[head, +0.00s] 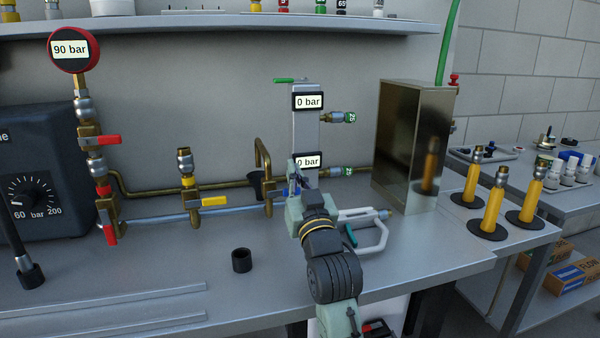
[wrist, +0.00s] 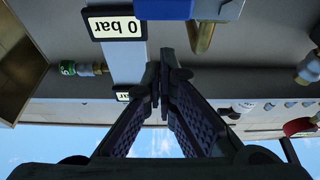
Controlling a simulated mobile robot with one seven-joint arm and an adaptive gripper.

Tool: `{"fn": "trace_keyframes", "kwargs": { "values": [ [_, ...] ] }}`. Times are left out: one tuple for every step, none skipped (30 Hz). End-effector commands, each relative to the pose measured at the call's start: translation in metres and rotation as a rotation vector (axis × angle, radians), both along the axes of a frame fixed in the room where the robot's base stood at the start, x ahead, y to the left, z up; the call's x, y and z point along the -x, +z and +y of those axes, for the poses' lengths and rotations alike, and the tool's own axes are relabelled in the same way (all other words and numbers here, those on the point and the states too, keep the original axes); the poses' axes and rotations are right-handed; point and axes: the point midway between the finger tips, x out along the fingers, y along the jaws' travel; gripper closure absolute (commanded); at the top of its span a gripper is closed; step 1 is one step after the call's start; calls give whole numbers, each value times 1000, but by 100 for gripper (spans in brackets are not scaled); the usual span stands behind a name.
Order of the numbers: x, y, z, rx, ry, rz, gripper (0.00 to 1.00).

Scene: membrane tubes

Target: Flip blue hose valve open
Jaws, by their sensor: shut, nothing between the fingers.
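The blue valve handle (wrist: 165,9) shows at the top edge of the wrist view, with a brass pipe end beside it. In the head view only a bit of blue (head: 284,191) shows beside my gripper (head: 297,168), which hides most of the valve. My gripper (wrist: 167,62) is shut and empty in the wrist view. Its fingertips are close to the blue handle, with a visible gap between them in the picture. I cannot tell how far apart they are in depth.
The grey column (head: 305,130) carries two 0 bar displays and a green lever (head: 290,80). Left are red levers (head: 100,140), a yellow lever (head: 214,201) and a 90 bar gauge (head: 74,50). A metal box (head: 400,150) and yellow-bodied tubes (head: 500,205) stand right.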

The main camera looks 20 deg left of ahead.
Motion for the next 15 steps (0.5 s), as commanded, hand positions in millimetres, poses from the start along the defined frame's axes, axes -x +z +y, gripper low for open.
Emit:
{"fn": "trace_keyframes", "kwargs": {
  "values": [
    [0,-7,-1,0,-1,2,100],
    [0,-10,-1,0,-1,0,100],
    [0,-14,-1,0,-1,1,100],
    [0,-16,-1,0,-1,0,100],
    [0,-17,-1,-1,-1,-1,100],
    [1,-19,-1,-1,-1,-2,100],
    [1,-20,-1,-1,-1,-2,100],
    [1,-21,-1,-1,-1,-2,100],
    [1,-22,-1,0,-2,-3,100],
    [1,-22,-1,0,-2,-3,100],
    [1,-22,-1,0,-2,-3,100],
    [1,-22,-1,0,-1,-3,100],
    [1,-22,-1,0,-1,-3,100],
    [1,-22,-1,0,-1,-3,100],
    [1,-22,-1,0,-1,-3,100]
  ]
}}
